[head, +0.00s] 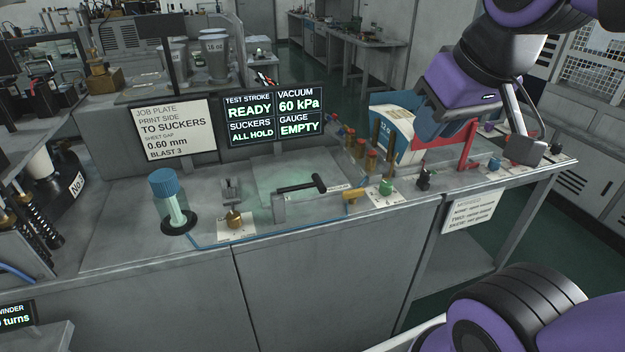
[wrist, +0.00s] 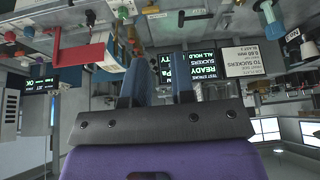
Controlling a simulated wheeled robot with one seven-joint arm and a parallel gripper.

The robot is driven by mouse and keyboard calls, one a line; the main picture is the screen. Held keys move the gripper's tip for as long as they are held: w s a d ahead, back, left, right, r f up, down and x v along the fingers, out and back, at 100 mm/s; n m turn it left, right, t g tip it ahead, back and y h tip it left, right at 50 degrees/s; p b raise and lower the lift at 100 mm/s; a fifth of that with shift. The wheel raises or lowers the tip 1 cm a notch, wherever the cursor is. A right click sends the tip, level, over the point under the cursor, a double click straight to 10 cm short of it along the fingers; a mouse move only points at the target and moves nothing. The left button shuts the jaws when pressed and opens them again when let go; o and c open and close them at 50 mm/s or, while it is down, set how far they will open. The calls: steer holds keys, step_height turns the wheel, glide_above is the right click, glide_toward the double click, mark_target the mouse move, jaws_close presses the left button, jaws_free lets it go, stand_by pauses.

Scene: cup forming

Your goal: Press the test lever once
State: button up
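The test lever (head: 303,187), a black T-shaped handle on a grey post, lies nearly level on the front middle of the grey bench. It also shows upside down at the top of the wrist view (wrist: 190,17). A black screen (head: 272,115) behind it reads test stroke READY, vacuum 60 kPa, suckers ALL HOLD, gauge EMPTY. My gripper (head: 428,130) is above the bench's right part, right of the lever and apart from it. In the wrist view my gripper's two blue fingers (wrist: 153,65) stand apart with nothing held between them.
A blue-capped jar (head: 167,197) and a brass knob (head: 234,218) stand left of the lever. A green knob (head: 386,186) and several coloured posts stand to its right. A job sign (head: 174,131) stands at the back left.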

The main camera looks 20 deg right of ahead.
steer(key=shift+w, duration=0.3)
jaws_close()
steer(key=w+a+f+n+g, duration=0.1)
steer(key=w+a+f+n, duration=0.1)
steer(key=w+n, duration=0.3)
steer(key=w+a+f+n+g+y, duration=0.1)
steer(key=w+f+n, duration=0.3)
steer(key=w, duration=0.8)
steer(key=w+a+f+n+g+y, duration=0.1)
steer(key=w+a+f+n+g, duration=0.2)
steer(key=w+n, duration=0.5)
steer(key=shift+w+f, duration=0.55)
steer(key=shift+w, duration=0.15)
